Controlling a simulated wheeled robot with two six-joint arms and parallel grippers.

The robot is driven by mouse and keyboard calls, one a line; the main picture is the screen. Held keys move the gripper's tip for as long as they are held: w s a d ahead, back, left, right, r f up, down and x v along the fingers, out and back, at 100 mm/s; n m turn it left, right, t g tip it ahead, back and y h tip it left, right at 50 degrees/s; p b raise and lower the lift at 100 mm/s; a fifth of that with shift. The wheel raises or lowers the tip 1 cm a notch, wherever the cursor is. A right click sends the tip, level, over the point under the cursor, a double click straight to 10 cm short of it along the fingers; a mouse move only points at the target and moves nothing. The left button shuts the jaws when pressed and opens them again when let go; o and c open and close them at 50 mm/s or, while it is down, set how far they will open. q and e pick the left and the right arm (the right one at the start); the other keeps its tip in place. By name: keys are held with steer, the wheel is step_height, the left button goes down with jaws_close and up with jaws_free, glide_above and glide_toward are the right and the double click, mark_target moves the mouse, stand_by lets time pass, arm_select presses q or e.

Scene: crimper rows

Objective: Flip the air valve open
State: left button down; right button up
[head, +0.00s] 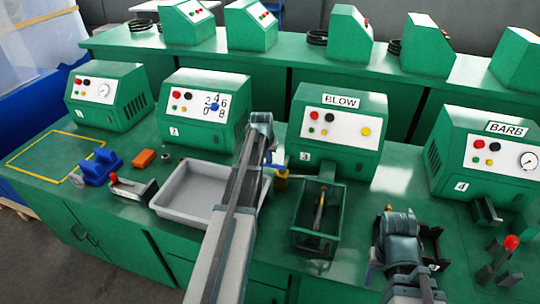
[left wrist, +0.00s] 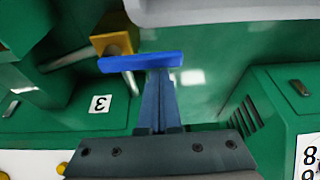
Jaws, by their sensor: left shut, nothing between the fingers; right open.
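The air valve has a brass body (head: 281,181) and a blue lever (left wrist: 140,62). It sits at the left side of the green BLOW unit (head: 338,130), numbered 3. In the left wrist view the brass body (left wrist: 112,42) is behind the lever's left part, and the lever runs roughly level to the right. My left gripper (left wrist: 160,80) is shut and empty, its fingertips at the lever's edge; I cannot tell whether they touch. In the head view my left wrist partly hides the valve. My right gripper (head: 392,222) is open at lower right, its fingertips unclear.
A grey tray (head: 180,211) lies left of my left arm. A green open-topped box (head: 330,240) stands before the BLOW unit. A dark tray (head: 437,262) is beside my right gripper. Blue (head: 95,168) and orange (head: 145,158) parts lie at left. The yellow-outlined area (head: 45,155) is mostly clear.

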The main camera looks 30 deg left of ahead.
mark_target(266, 165)
arm_select(q)
steer(key=shift+s+n, duration=0.35)
steer(key=shift+n, duration=0.25)
stand_by(0.3)
steer(key=shift+s+d+n+y, duration=0.1)
steer(key=shift+s+n+y, duration=0.3)
steer(key=shift+n, duration=0.3)
steer(key=shift+s+d+n+g+y, duration=0.25)
steer(key=shift+s+n, duration=0.35)
steer(key=shift+n, duration=0.6)
steer(key=n, duration=0.2)
steer(key=s+d+n+g+y, duration=0.1)
steer(key=shift+s+n, duration=0.3)
steer(key=shift+n, duration=0.1)
steer(key=d+n+g, duration=0.1)
steer(key=n, duration=0.1)
steer(key=s+d+n, duration=0.1)
steer(key=n, duration=0.2)
steer(key=s+d+n+g, duration=0.1)
steer(key=d+n, duration=0.1)
steer(key=n, duration=0.1)
steer(key=shift+d+g+y, duration=0.1)
steer(key=shift+g+y, duration=0.15)
steer(key=shift+g, duration=0.1)
steer(key=shift+d, duration=0.1)
